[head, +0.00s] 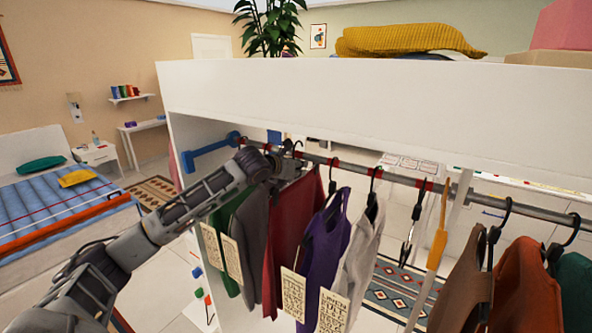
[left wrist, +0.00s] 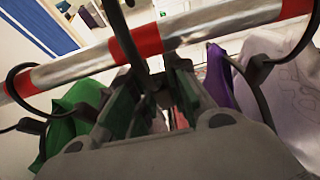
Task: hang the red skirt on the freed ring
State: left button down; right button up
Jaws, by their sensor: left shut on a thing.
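My left gripper (head: 286,166) is at the rail (head: 352,167), shut on the hanger hook (left wrist: 148,45) above the red skirt (head: 288,229). The skirt hangs below the gripper, between a grey garment (head: 254,237) and a purple top (head: 325,240). In the left wrist view the dark hook stands beside a red ring band (left wrist: 136,42) on the rail; I cannot tell whether it rests on the rail. A sliver of red shows between the fingers. More red bands (head: 425,186) mark the rail to the right. My right gripper is out of view.
A green garment (head: 229,250) hangs left of the gripper and a whitish top (head: 364,243) right of the purple one. An empty black hanger (head: 408,232) and an orange hanger (head: 437,235) follow. The white wardrobe top (head: 350,95) overhangs the rail.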

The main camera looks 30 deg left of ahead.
aim_at(301, 178)
pick_arm(q)
jog(key=shift+w+r, duration=0.15)
jog(key=shift+w, duration=0.5)
jog(key=shift+a+r, duration=0.1)
jog(key=shift+r, duration=0.35)
jog(key=shift+f, duration=0.2)
jog(key=shift+w+d+f+b, duration=0.15)
jog(key=shift+w+f, duration=0.1)
jog(key=shift+f, duration=0.35)
jog(key=shift+w+d+f+b, duration=0.15)
jog(key=shift+w+f, duration=0.1)
jog(key=shift+f, duration=0.35)
jog(key=shift+s+a+f, duration=0.15)
jog(key=shift+s+f, duration=0.15)
jog(key=shift+f, duration=0.15)
jog(key=shift+w+f, duration=0.1)
jog(key=shift+f, duration=0.05)
jog(key=shift+f, duration=0.55)
jog(key=c, duration=1.3)
grip_release()
